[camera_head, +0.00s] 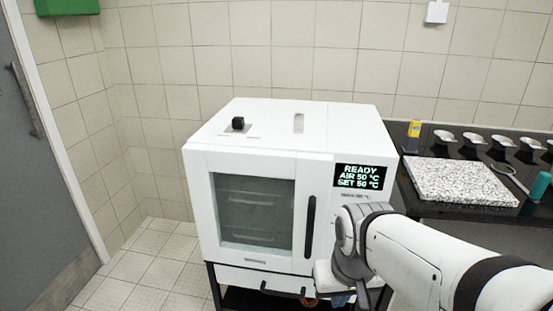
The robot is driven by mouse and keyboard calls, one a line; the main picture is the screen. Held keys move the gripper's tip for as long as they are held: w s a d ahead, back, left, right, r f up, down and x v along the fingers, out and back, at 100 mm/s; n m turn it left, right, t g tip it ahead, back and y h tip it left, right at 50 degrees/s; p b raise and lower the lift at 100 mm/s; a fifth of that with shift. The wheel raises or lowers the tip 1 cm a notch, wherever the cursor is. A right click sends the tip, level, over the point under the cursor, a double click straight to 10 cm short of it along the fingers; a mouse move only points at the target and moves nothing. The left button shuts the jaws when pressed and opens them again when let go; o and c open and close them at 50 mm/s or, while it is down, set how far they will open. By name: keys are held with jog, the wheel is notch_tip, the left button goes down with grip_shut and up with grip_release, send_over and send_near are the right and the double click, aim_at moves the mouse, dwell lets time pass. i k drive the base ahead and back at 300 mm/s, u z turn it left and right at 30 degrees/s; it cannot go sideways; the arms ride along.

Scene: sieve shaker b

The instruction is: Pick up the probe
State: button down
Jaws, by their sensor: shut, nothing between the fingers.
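I cannot tell for sure which thing is the probe. A small black block-like piece (238,123) stands upright on a pale plate on top of the white oven (265,115), left of its middle. A flat light-grey piece (299,123) is on the oven top to its right. My gripper (341,298) is low in front of the oven's right part, below the display and well away from the oven top. It points down, is shut and empty, and its fingertips are mostly hidden near the bottom edge.
The oven's glass door (255,212) is closed, with a black vertical handle (310,227). The display reads READY, 50 °C. A black counter (432,210) at right holds a speckled slab (460,181), several metal dishes, a yellow container (414,129) and a looped tool. Tiled floor is clear at left.

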aim_at(416, 124)
jog(key=u, duration=2.15)
jog(key=k, duration=1.55)
jog(key=z, duration=2.2)
jog(key=i, duration=0.3)
